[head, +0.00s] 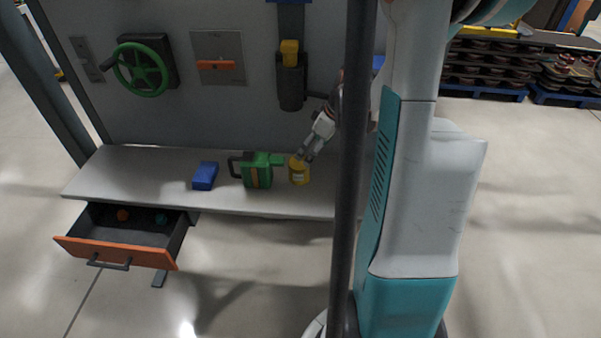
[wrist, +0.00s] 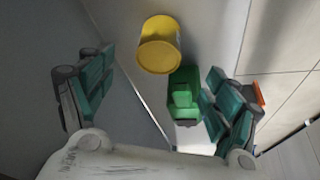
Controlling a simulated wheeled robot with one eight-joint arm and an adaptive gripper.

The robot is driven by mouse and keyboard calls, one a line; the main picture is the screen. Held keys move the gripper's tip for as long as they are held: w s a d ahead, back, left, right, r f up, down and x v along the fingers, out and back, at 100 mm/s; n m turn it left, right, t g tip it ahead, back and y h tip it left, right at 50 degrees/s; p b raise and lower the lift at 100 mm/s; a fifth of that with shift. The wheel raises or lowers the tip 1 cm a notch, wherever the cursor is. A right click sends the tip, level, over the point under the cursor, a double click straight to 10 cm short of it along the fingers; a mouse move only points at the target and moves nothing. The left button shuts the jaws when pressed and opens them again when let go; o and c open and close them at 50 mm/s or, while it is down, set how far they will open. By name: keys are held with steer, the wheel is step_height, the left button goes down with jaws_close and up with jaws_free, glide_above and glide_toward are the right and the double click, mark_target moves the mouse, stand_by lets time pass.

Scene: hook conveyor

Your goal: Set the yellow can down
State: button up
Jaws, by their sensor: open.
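The yellow can (head: 299,172) stands upright on the light grey bench (head: 125,172), right of the green watering can (head: 257,170). My gripper (head: 306,156) is at the can's upper right in the head view. In the wrist view the yellow can (wrist: 160,45) lies beyond my open gripper (wrist: 150,100), between the lines of its two spread fingers and apart from them. The green can (wrist: 186,97) shows beside the right finger there.
A blue box (head: 205,176) lies on the bench left of the green can. An open drawer (head: 120,245) with an orange front juts out below the bench's left end. A panel with a green handwheel (head: 140,70), an orange handle (head: 216,65) and a yellow-topped dark fixture (head: 290,75) rises behind.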

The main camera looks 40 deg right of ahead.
mark_target(301, 163)
steer(key=b+x, duration=0.1)
steer(key=x, duration=0.5)
steer(key=shift+w+f+b, duration=0.1)
steer(key=shift+w+b, duration=0.05)
steer(key=shift+b, duration=0.2)
steer(key=shift+w+b+x, duration=0.15)
steer(key=shift+b+x, duration=0.5)
steer(key=shift+x, duration=0.7)
steer(key=shift+w+b+x, duration=0.1)
steer(key=shift+b+x, duration=0.55)
steer(key=shift+x, duration=0.65)
steer(key=shift+c, duration=0.2)
steer(key=c, duration=1.5)
steer(key=shift+r, duration=0.3)
